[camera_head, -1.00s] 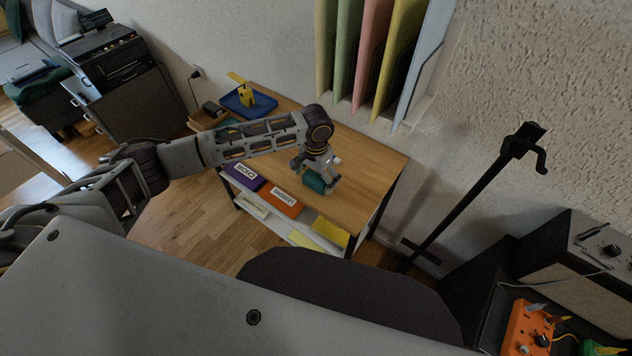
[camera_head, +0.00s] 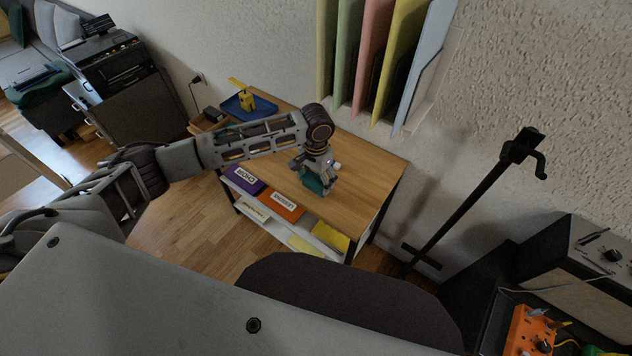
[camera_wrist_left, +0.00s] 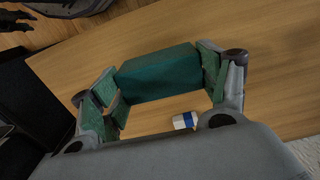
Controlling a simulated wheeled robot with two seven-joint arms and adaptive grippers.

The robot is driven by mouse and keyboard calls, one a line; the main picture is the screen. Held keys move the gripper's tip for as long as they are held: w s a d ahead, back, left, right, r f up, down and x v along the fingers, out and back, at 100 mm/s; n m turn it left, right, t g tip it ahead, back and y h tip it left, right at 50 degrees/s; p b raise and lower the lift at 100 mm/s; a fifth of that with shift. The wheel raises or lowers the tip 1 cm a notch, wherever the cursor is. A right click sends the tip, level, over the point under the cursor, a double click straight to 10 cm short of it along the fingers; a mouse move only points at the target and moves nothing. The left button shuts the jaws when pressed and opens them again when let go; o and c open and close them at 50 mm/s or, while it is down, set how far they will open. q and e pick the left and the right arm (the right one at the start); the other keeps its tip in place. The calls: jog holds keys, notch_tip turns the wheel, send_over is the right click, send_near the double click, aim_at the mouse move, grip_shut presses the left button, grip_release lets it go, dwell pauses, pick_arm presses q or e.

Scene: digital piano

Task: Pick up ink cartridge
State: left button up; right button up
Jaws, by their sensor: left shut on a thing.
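The ink cartridge, a teal box (camera_wrist_left: 160,74), lies between the two finger pads of my left gripper (camera_wrist_left: 160,85) in the left wrist view. My left gripper is shut on it, with green pads at both of its ends. In the head view, the gripper (camera_head: 316,172) points down over the wooden table, and the teal box shows at its tip. I cannot tell whether the box touches the tabletop. My right gripper is not in view.
A small white and blue block (camera_wrist_left: 184,121) lies on the table (camera_head: 362,175) near the gripper. A blue tray (camera_head: 262,108) with a yellow object stands at the table's far left. Purple and orange labelled items (camera_head: 283,205) sit below. Hanging folders (camera_head: 370,60) are on the wall.

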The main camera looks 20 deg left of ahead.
aim_at(316, 179)
pick_arm(q)
notch_tip(316, 179, up, 7)
jog(key=shift+r, duration=0.1)
jog(key=shift+r+p, duration=0.3)
jog(key=shift+r, duration=0.2)
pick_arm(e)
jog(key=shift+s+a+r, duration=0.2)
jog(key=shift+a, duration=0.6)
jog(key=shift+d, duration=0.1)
